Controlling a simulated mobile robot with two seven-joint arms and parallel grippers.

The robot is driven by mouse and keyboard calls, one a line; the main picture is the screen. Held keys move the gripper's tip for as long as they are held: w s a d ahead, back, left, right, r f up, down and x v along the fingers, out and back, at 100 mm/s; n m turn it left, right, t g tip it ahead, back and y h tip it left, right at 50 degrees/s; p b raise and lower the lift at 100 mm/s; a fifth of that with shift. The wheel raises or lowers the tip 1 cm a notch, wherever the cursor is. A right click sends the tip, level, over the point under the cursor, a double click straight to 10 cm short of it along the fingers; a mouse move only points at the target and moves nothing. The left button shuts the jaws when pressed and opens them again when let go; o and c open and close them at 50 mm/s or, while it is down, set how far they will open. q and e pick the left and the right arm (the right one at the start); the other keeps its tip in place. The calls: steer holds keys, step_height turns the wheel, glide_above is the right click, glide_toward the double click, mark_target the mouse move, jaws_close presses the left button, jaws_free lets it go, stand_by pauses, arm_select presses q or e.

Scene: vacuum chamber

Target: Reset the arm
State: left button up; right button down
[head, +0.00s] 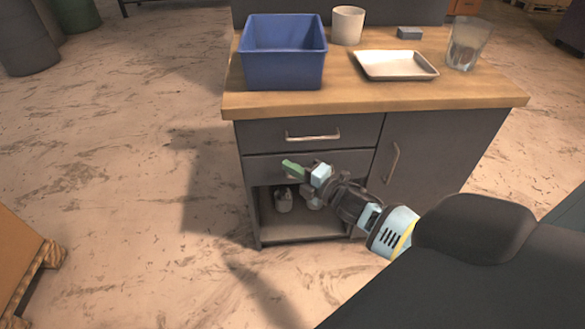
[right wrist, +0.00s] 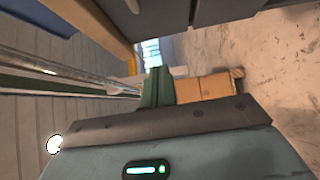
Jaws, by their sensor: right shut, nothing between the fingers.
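My right arm reaches in from the right in the head view. Its gripper (head: 291,166), with green fingers, is in front of the second drawer of a grey cabinet (head: 440,150). The fingers are together with nothing between them, and they show green in the right wrist view (right wrist: 157,88). I cannot tell if they touch the drawer front. The gripper hides part of that drawer and of the open shelf below. My left gripper is not in view.
On the wooden top (head: 380,97) stand a blue bin (head: 283,65), a white cup (head: 347,25), a white tray (head: 396,76), a glass (head: 466,45) and a small grey block (head: 409,33). Pale objects (head: 284,200) sit on the lower shelf.

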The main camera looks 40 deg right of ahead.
steer(key=shift+s, duration=0.1)
stand_by(0.3)
